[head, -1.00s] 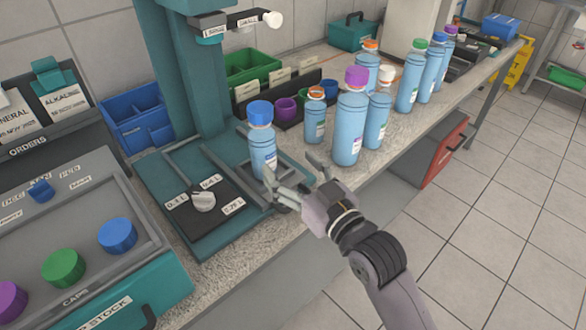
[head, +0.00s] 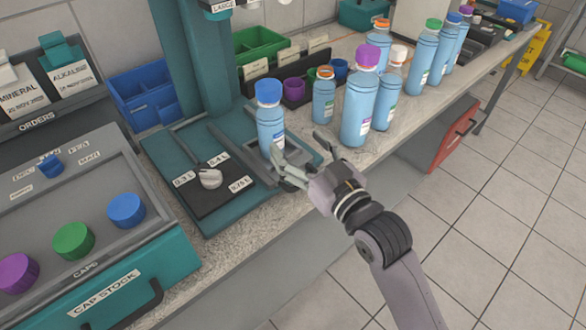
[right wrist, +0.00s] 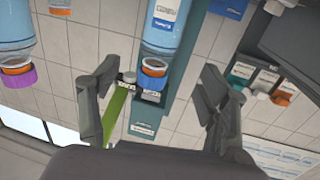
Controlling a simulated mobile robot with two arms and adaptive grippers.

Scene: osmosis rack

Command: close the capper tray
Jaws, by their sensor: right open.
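The capper is a teal machine with a column (head: 190,60) and a base (head: 165,165) on the counter. Its tray (head: 297,146) sticks out at the right of the base, partly hidden by my fingers. A blue-capped bottle (head: 271,125) stands upright on the tray. My right gripper (head: 299,160) is open and empty at the tray's right front, close beside the bottle. I cannot tell whether a finger touches the tray. In the right wrist view the bottle (right wrist: 166,30) shows upside down between the spread fingers. My left gripper is out of view.
A purple-capped bottle (head: 360,105) and several other bottles stand just right of the tray. A size dial (head: 210,178) sits on the base. The cap stock box (head: 110,290) is at the left front. Open floor (head: 480,240) lies to the right.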

